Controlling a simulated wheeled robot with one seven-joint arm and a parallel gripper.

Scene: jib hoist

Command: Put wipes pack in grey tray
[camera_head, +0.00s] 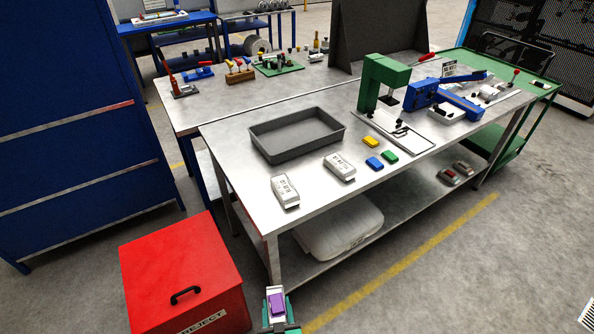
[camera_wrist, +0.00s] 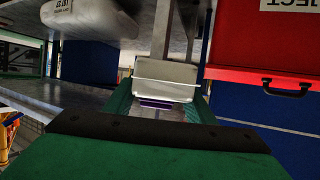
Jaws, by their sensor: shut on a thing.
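My gripper (camera_head: 279,312), with green fingers, is shut on a small white pack with a purple patch (camera_head: 277,304), which I take to be the wipes pack. In the wrist view the pack (camera_wrist: 165,82) sits between the green fingers, its pale face showing and a purple strip below it. The gripper is off the near left corner of the steel bench, clear of its top. The grey tray (camera_head: 268,154) lies on the bench top, further back, and looks empty.
Two white packs (camera_head: 286,191) (camera_head: 340,167) lie in front of the tray. Yellow, blue and green blocks (camera_head: 374,163) lie right of them. A green press (camera_head: 384,78) stands further right. A red chest (camera_head: 180,270) is left of my gripper. A white bin (camera_head: 340,228) is on the lower shelf.

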